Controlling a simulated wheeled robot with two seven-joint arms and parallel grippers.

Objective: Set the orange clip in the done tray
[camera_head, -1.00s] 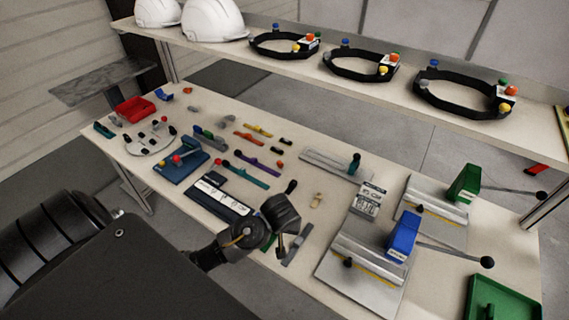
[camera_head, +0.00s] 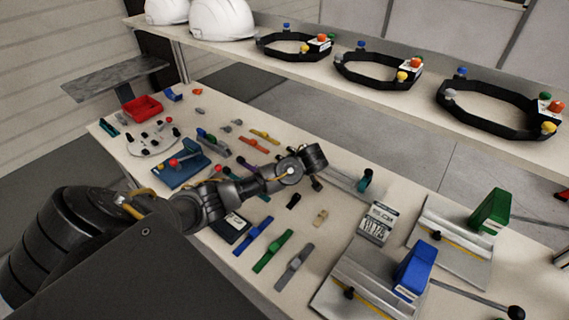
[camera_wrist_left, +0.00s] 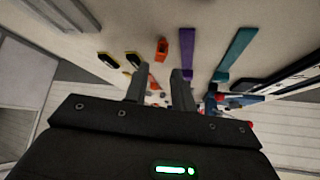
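A small orange piece (camera_wrist_left: 162,50) that looks like the orange clip lies on the table in the left wrist view, beyond my fingertips and between their lines. In the head view I cannot make it out; my left arm covers that area. An orange strip (camera_head: 248,144) lies further back there. My left gripper (camera_wrist_left: 160,82) has its two fingers apart with nothing between them. In the head view, my left gripper (camera_head: 314,178) is above the middle of the table. My right gripper is not in view. No tray marked as done can be made out.
A purple strip (camera_wrist_left: 187,50) and teal strip (camera_wrist_left: 235,52) lie beside the orange piece. Blue (camera_head: 253,236), green (camera_head: 273,250) and grey (camera_head: 294,266) strips lie at the front. A red bin (camera_head: 142,107) stands back left. Fixtures with blue (camera_head: 415,268) and green (camera_head: 490,211) blocks stand right.

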